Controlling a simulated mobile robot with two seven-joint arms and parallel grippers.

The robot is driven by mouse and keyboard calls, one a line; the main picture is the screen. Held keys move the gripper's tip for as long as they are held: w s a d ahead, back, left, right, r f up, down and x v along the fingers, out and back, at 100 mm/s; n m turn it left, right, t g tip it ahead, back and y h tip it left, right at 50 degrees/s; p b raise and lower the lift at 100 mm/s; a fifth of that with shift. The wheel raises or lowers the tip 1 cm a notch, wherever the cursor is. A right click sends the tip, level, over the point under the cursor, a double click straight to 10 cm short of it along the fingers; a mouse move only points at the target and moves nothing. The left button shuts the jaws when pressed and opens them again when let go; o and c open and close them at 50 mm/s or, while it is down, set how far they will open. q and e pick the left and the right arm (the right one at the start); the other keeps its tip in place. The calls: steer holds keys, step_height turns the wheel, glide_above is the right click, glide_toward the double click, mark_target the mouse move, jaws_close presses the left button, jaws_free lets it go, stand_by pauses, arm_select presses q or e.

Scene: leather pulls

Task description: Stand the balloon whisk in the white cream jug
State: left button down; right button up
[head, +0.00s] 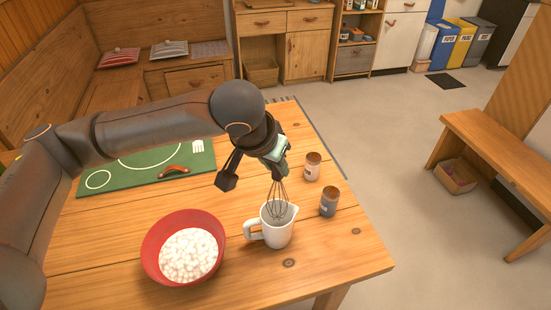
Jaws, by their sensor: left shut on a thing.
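The balloon whisk (278,192) hangs wires down, close to upright, with its wire loops over the mouth of the white cream jug. The lower ends of the loops show within the jug's opening; how deep they reach I cannot tell. The white cream jug (275,237) stands upright on the table, its handle to the left and its spout to the right. My left gripper (277,165) is above the jug, shut on the whisk's upper part, and hides most of the handle. My right gripper is not in view.
A red bowl of white pieces (188,254) stands left of the jug. Two small jars, one brown-lidded (313,167) and one blue-grey (329,203), stand close on the right. A green mat (124,183) with a sausage-shaped item (174,171) lies behind. The table's front right is clear.

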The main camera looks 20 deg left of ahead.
mark_target(275, 179)
arm_select(q)
steer(key=shift+f+b, duration=0.75)
steer(key=shift+f, duration=1.4)
steer(key=c, duration=0.6)
jaws_free()
steer(key=p+v, duration=0.1)
steer(key=v, duration=1.1)
steer(key=shift+r, duration=0.25)
steer(key=shift+s, duration=0.15)
